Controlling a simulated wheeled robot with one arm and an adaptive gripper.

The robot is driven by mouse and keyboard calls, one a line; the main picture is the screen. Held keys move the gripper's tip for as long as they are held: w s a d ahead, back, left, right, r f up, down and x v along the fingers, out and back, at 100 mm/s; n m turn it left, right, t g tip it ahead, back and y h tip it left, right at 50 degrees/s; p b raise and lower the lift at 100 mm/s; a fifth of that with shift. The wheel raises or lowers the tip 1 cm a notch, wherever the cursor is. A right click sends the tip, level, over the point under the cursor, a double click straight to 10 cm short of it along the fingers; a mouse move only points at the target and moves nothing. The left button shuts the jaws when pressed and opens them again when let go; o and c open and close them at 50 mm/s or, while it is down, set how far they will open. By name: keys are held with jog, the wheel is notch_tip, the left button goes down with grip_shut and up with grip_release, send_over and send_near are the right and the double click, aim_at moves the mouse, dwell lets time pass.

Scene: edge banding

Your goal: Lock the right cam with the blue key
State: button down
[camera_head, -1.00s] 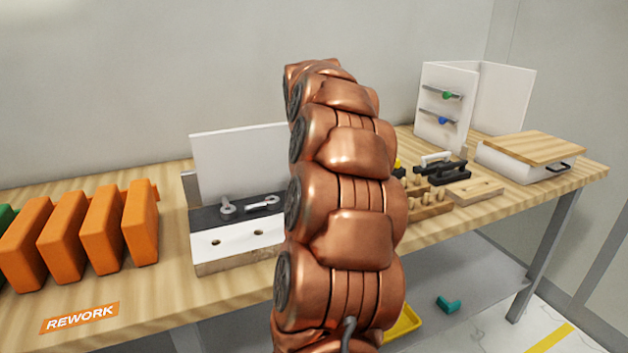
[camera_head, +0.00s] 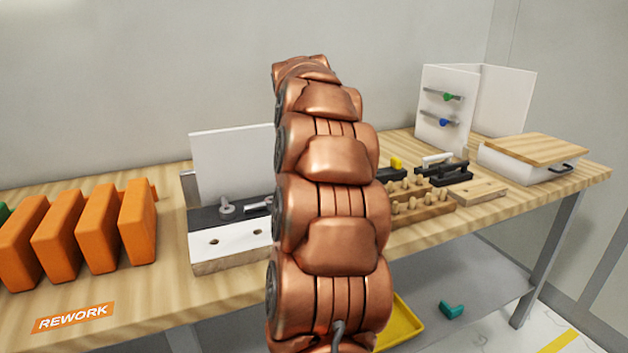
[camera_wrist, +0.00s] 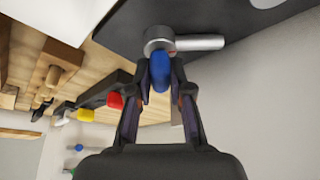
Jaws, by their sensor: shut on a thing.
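In the wrist view my gripper (camera_wrist: 160,82) is shut on the blue key (camera_wrist: 159,75), whose rounded blue body shows between the fingertips. The key's far end is at the round head of a metal cam (camera_wrist: 158,40); I cannot tell whether it is seated in it. The cam's bar (camera_wrist: 200,43) points right there, over the dark plate (camera_wrist: 125,25). In the head view the fixture (camera_head: 230,257) carries a left cam (camera_head: 227,208) and the bar of the right cam (camera_head: 257,208); my arm covers the right cam's head and my gripper.
A white panel (camera_head: 230,160) stands behind the fixture. Orange blocks (camera_head: 137,222) stand to its left. A wooden peg rack (camera_head: 425,207) and dark handled tools (camera_head: 450,175) lie to the right. In the wrist view red (camera_wrist: 115,100) and yellow (camera_wrist: 86,115) handles show beside the gripper.

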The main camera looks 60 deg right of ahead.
jog(key=shift+w+m+g+b, duration=0.15)
jog(key=shift+m+g+b, duration=0.25)
jog(key=shift+m+b, duration=0.8)
jog(key=shift+f+m+g+b, duration=0.15)
jog(key=shift+m+g+b, duration=0.25)
jog(key=shift+m+b, duration=0.55)
jog(key=shift+w+m+g+b, duration=0.15)
jog(key=shift+m+g+b, duration=0.35)
jog(key=shift+m+b, duration=0.55)
jog(key=shift+m, duration=0.7)
jog(key=shift+m+g, duration=0.4)
jog(key=shift+m, duration=0.1)
jog(key=shift+r, duration=0.2)
jog(key=shift+m+p, duration=0.3)
jog(key=shift+p, duration=0.1)
jog(key=shift+w+f+m+g+y+p, duration=0.1)
jog(key=shift+m+g+y+p, duration=0.3)
jog(key=shift+m+p, duration=0.7)
jog(key=shift+p, duration=0.3)
